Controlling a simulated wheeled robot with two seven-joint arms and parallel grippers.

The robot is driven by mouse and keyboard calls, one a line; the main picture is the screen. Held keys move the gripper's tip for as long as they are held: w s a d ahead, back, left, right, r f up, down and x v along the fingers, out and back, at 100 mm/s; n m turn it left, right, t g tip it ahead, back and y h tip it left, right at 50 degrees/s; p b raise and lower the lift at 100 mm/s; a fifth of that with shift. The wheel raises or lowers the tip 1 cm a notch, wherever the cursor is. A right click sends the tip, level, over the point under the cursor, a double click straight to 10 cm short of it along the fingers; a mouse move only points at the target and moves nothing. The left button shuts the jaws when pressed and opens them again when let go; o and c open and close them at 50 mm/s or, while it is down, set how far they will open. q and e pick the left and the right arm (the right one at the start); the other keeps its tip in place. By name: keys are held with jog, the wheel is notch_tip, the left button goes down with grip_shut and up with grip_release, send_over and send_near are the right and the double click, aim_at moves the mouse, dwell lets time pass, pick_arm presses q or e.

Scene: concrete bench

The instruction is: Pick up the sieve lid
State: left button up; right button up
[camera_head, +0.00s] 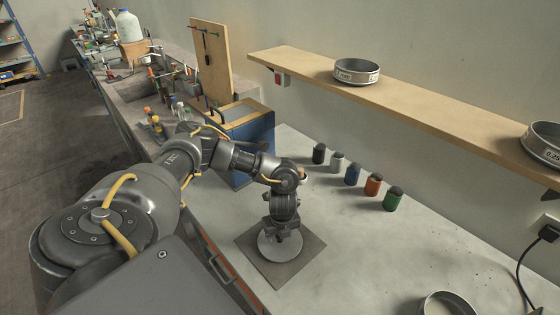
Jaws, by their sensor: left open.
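A round, pale metal disc, which looks like the sieve lid (279,250), lies on a dark square mat (307,258) on the bench. My left gripper (281,232) points down right over the lid and hides part of its far side. The fingers are open; I cannot tell whether they touch the lid. My right gripper is not in view.
Several small capped bottles, including a blue one (352,173) and a green one (393,200), stand in a row behind. Sieves, one here (357,79), sit on the wooden shelf (430,104). Another sieve (447,303) is at the front edge. Bench right of the mat is clear.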

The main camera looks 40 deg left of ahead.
pick_arm(q)
jog(key=shift+c, duration=0.4)
grip_shut()
jog(key=shift+r, duration=0.1)
jog(key=shift+r+b, duration=0.35)
jog(key=shift+r, duration=0.2)
jog(key=r, duration=0.3)
jog(key=shift+s+d, duration=0.2)
jog(key=shift+d, duration=0.2)
jog(key=s+d+r, duration=0.8)
jog(key=d, duration=0.1)
jog(key=shift+s+d+r+p, duration=0.35)
jog(key=shift+r+p, duration=0.05)
jog(key=shift+p, duration=0.05)
